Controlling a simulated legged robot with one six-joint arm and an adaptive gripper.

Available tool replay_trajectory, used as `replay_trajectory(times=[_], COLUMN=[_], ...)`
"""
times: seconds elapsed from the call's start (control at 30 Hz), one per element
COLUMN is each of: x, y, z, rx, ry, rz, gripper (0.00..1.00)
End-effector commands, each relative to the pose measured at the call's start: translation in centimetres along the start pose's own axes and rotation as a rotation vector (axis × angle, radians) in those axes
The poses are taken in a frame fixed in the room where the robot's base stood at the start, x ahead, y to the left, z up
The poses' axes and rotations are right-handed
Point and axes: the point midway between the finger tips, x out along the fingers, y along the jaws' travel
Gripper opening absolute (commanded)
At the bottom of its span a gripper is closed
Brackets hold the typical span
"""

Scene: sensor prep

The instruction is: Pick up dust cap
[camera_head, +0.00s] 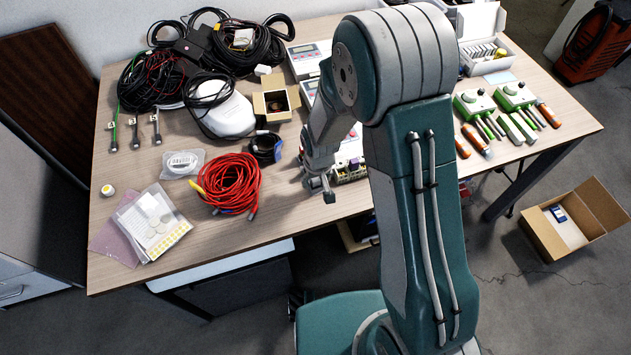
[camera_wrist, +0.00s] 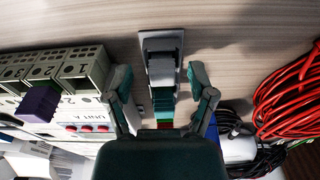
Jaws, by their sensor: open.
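My gripper (camera_head: 328,190) hangs low over the front part of the table, left of the white multi-port unit (camera_head: 350,173). In the wrist view my gripper (camera_wrist: 161,82) is open, with its two fingers apart. A small grey block-shaped piece (camera_wrist: 163,45) with a ribbed green part lies between and beyond the fingers. I cannot tell whether the fingers touch it, or whether it is the dust cap. A purple piece (camera_wrist: 38,105) sits at a port of the multi-port unit (camera_wrist: 72,70), left of my gripper. No dust cap can be named with certainty.
A red cable coil (camera_head: 230,183) lies left of my gripper, with a small dark cable coil (camera_head: 266,148) closer. An open cardboard box (camera_head: 276,103) stands behind. Green tools (camera_head: 515,95) lie at the right. Bare tabletop (camera_head: 300,220) shows along the front edge.

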Motion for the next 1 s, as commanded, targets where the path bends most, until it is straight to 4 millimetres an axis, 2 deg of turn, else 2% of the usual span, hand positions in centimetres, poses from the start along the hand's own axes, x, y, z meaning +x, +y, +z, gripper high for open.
replay_trajectory(times=[0.13,0.17,0.2,0.27,0.33,0.37,0.77,1.0], x=[0.0,0.0,0.0,0.0,0.0,0.0,-0.1,-2.1], y=[-0.2,-0.2,-0.2,-0.2,-0.2,-0.2,-0.1,-0.2], z=[-0.1,-0.1,-0.1,-0.1,-0.1,-0.1,-0.1,-0.5], rx=[-0.002,-0.002,-0.002,-0.002,-0.002,-0.002,-0.001,-0.002], ry=[0.000,0.000,0.000,0.000,0.000,0.000,0.001,0.005], rz=[0.002,0.002,0.002,0.002,0.002,0.002,0.001,0.002], gripper=[0.71,0.67,0.50,0.36,0.18,0.13,0.11,0.11])
